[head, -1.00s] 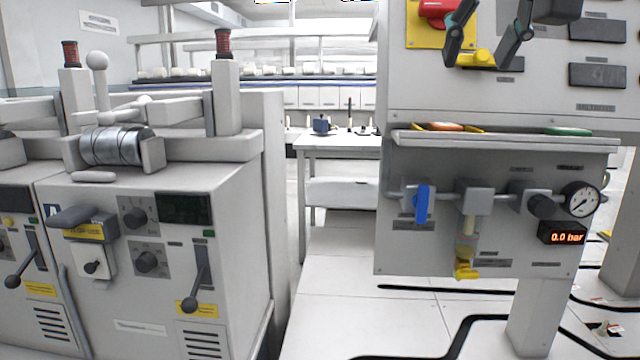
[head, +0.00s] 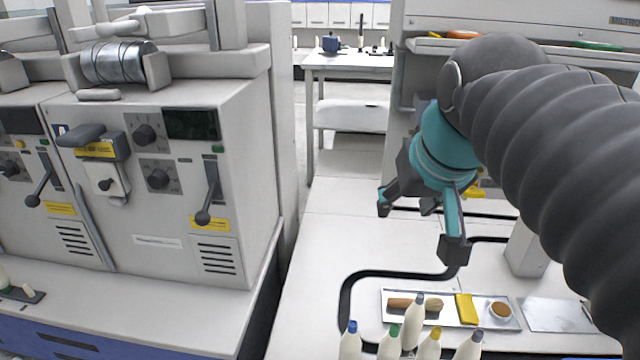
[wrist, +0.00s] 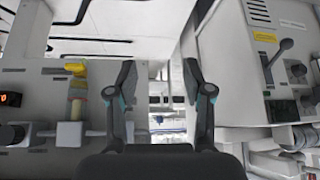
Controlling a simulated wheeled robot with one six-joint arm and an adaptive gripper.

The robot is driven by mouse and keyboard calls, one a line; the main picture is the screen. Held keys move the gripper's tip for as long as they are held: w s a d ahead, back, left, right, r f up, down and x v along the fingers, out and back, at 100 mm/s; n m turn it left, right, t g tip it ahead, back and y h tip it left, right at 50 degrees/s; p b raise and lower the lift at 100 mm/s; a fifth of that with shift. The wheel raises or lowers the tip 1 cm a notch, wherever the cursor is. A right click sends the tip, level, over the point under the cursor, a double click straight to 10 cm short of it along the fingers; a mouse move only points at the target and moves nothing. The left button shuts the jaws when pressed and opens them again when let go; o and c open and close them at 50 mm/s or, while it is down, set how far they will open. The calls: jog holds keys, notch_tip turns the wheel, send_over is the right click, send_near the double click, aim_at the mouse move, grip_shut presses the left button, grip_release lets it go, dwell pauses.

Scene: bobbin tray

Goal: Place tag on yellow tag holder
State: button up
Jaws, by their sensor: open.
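I cannot make out a tag or a yellow tag holder for certain. On the panel's ledge at the upper right of the head view lie an orange piece (head: 462,34) with a yellow edge beside it and a green piece (head: 597,44); both are partly cut off or hidden by my arm. My gripper (head: 418,228) hangs in front of the panel, fingers spread and pointing down, with nothing between them. In the wrist view my gripper (wrist: 158,80) is also open and empty. A yellow valve handle (wrist: 76,69) shows left of it.
A grey machine (head: 165,170) stands at the left, with a lower bench before it. A white table (head: 350,62) is behind. At the bottom, several bottles (head: 414,322) stand before a metal tray (head: 447,318) with a yellow block (head: 466,308). Floor between is clear.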

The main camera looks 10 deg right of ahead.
jog(key=s+a+f, duration=0.1)
jog(key=s+f, duration=0.1)
jog(key=f, duration=0.6)
jog(key=s+a+f+n+g, duration=0.1)
jog(key=s+f, duration=0.2)
jog(key=f, duration=0.5)
jog(key=shift+s+a+f, duration=0.2)
jog(key=shift+s+a, duration=0.1)
jog(key=shift+a, duration=0.1)
